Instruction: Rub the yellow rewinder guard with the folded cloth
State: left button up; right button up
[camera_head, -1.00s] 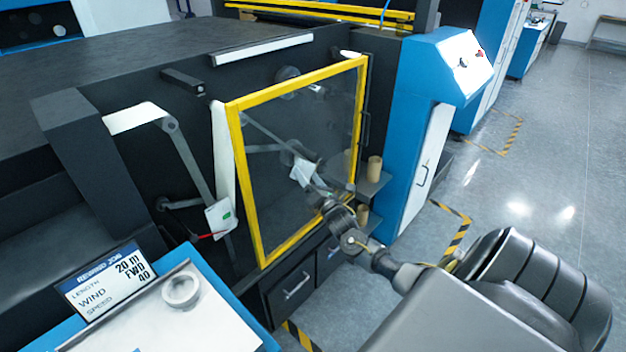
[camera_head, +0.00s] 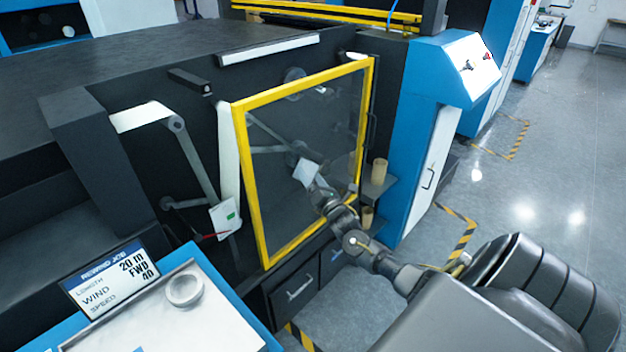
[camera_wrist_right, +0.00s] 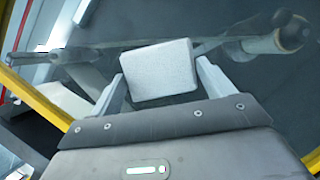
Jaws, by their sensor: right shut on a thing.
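The yellow rewinder guard (camera_head: 251,190) is a yellow frame around a clear dark panel, standing upright on the front of the black machine. My right gripper (camera_head: 313,181) is in front of the panel, near its middle right. It is shut on the folded cloth (camera_head: 306,173), a small pale square. In the right wrist view the folded cloth (camera_wrist_right: 160,72) sits between the two fingers of the right gripper (camera_wrist_right: 158,88), with the clear panel behind it. I cannot tell whether the cloth touches the panel. My left gripper is in neither view.
A blue cabinet (camera_head: 408,150) stands right of the guard. Brown cores (camera_head: 379,171) are on shelves beside it. The floor at right is clear.

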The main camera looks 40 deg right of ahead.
aim_at(316, 169)
jog(key=shift+w+b, duration=0.3)
jog(key=shift+w, duration=0.25)
jog(key=shift+d+f+b, duration=0.1)
jog(key=shift+d+b, duration=0.5)
jog(key=shift+d, duration=1.4)
jog(key=shift+w, duration=0.1)
jog(key=shift+w+b, duration=0.1)
jog(key=shift+b, duration=0.25)
jog(key=shift+a+r, duration=0.1)
jog(key=shift+r, duration=0.1)
